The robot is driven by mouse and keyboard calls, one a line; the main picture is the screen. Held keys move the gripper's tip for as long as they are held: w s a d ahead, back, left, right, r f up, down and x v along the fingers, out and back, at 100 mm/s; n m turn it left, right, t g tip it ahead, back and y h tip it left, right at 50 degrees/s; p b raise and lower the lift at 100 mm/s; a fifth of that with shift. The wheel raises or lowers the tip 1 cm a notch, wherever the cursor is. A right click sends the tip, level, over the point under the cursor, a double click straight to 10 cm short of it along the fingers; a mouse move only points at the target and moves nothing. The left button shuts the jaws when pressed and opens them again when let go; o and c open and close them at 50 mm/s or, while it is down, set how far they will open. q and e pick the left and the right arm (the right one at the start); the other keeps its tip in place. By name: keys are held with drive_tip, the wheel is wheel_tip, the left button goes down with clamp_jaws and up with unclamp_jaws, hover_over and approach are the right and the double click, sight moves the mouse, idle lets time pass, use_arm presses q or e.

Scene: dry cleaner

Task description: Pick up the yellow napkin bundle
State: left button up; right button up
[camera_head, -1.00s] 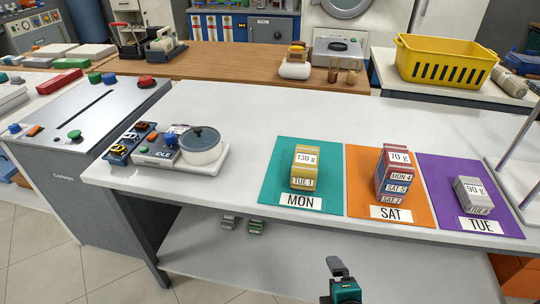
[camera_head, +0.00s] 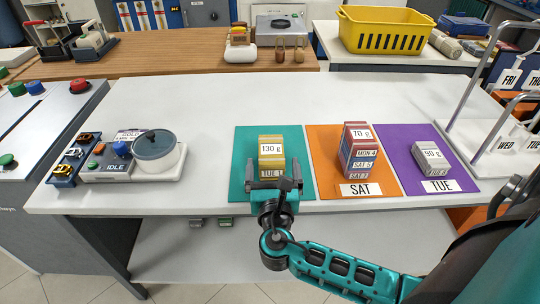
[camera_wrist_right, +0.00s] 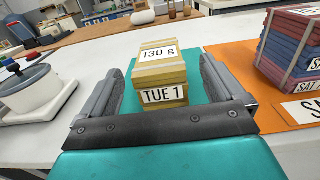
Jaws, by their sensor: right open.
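The yellow napkin bundle (camera_head: 271,153) stands on the teal MON mat (camera_head: 243,148), with labels reading "130 g" and "TUE 1". My right gripper (camera_head: 274,183) is in front of it, open, at the near edge of the mat. In the right wrist view the bundle (camera_wrist_right: 160,75) sits between the two spread fingers, just beyond the gripper's palm (camera_wrist_right: 162,90), apart from both fingers. The MON label is hidden behind my right gripper in the head view. My left gripper is not in view.
A red and blue bundle stack (camera_head: 358,150) stands on the orange SAT mat (camera_head: 323,163). A grey bundle (camera_head: 430,158) stands on the purple TUE mat (camera_head: 398,150). A scale-like device with a lidded pot (camera_head: 157,152) is at left. The white counter (camera_head: 205,105) behind is clear.

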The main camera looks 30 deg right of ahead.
sight(270, 135)
drive_tip(key=shift+x, duration=3.05)
drive_tip(key=c, duration=1.1)
